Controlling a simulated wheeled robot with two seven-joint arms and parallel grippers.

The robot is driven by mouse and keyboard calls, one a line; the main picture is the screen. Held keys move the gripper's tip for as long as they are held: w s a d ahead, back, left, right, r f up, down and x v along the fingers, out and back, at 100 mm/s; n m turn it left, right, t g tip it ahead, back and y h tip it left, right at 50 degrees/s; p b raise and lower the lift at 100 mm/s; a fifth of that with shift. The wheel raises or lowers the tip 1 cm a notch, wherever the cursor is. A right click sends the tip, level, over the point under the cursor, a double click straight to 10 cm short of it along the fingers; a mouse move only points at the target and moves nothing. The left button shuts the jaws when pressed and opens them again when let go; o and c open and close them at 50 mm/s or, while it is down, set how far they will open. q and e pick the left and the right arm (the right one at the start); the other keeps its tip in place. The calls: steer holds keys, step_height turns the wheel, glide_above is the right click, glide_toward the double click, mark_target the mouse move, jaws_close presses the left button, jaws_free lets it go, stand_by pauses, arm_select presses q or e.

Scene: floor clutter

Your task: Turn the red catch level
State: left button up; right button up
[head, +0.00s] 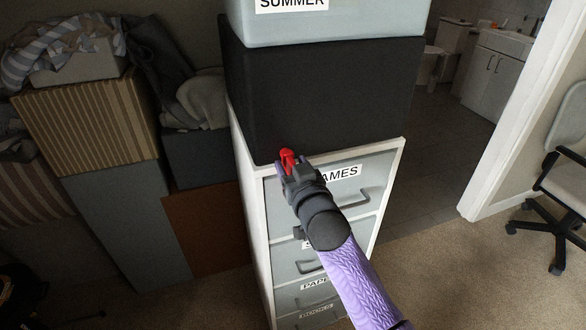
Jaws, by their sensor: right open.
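The red catch (286,157) shows at the upper left of the top drawer's front, near the cabinet's top edge. It looks tilted, with its upper end standing above the fingers, and its lower part is hidden. My right gripper (288,169) is at the catch, with its fingers open around or just in front of it. I cannot tell whether the fingers touch it. My left gripper is not in view.
The white cabinet (251,215) has grey labelled drawers with handles. A black box (320,95) and a pale SUMMER box (330,24) are stacked on top. Boxes and cloths crowd the left. Carpet is clear at right, before an office chair (568,170).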

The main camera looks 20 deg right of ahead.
jaws_close()
stand_by(1.4)
